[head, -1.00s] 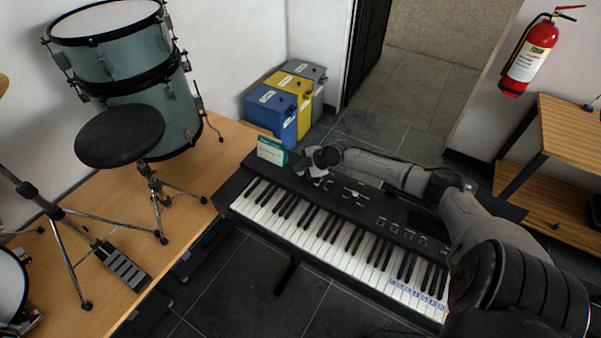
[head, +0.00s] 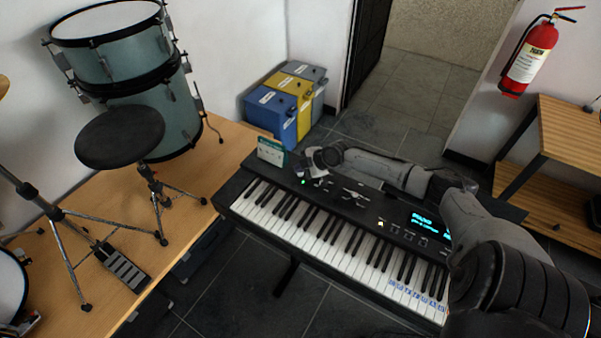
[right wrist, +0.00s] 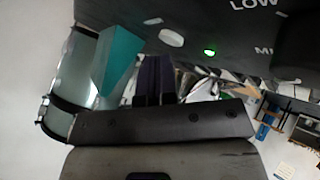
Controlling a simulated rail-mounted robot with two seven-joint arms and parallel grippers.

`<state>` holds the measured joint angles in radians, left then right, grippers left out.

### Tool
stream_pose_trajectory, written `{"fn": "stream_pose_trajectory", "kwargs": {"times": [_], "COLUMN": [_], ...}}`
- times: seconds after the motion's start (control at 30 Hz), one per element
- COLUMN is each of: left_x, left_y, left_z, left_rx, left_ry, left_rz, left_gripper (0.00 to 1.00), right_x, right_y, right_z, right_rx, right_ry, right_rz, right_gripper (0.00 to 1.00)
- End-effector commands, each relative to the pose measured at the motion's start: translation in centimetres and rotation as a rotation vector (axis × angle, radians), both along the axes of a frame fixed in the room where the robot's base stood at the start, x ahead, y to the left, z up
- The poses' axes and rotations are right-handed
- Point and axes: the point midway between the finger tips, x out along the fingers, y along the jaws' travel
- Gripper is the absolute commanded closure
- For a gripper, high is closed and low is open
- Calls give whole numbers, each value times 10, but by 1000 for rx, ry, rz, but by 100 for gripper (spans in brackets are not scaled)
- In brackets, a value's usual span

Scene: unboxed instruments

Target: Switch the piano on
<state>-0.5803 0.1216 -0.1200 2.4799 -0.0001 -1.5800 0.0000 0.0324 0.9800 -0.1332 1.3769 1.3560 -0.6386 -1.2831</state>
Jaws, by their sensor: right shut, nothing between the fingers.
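The black electronic piano (head: 330,225) stands in the middle of the head view. Its display (head: 425,225) is lit with cyan text, and a small yellow light shows on the panel. A green light (right wrist: 210,51) glows on the panel in the right wrist view, beside a pale oval button (right wrist: 171,38). My right gripper (head: 308,172) is over the far left end of the panel, close to the green light. Its dark fingers (right wrist: 155,78) are together with nothing between them. I cannot tell whether they touch the panel. My left gripper is not in view.
A small white and teal card or box (head: 271,152) stands on the piano's left end. A drum set with a stool (head: 120,135) is on the wooden platform at left. Bins (head: 270,112) stand behind the piano. A wooden shelf (head: 570,130) is at right.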

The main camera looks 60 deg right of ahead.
Motion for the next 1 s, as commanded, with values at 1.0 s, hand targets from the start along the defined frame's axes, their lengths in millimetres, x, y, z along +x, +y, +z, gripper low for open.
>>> {"fn": "stream_pose_trajectory", "kwargs": {"times": [1.0], "left_x": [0], "left_y": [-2], "left_z": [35], "left_rx": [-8], "left_ry": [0], "left_rz": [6], "left_gripper": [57], "right_x": [0], "right_y": [0], "right_z": [51], "right_rx": [-2], "right_ry": [0], "right_rz": [1], "right_gripper": [100]}}
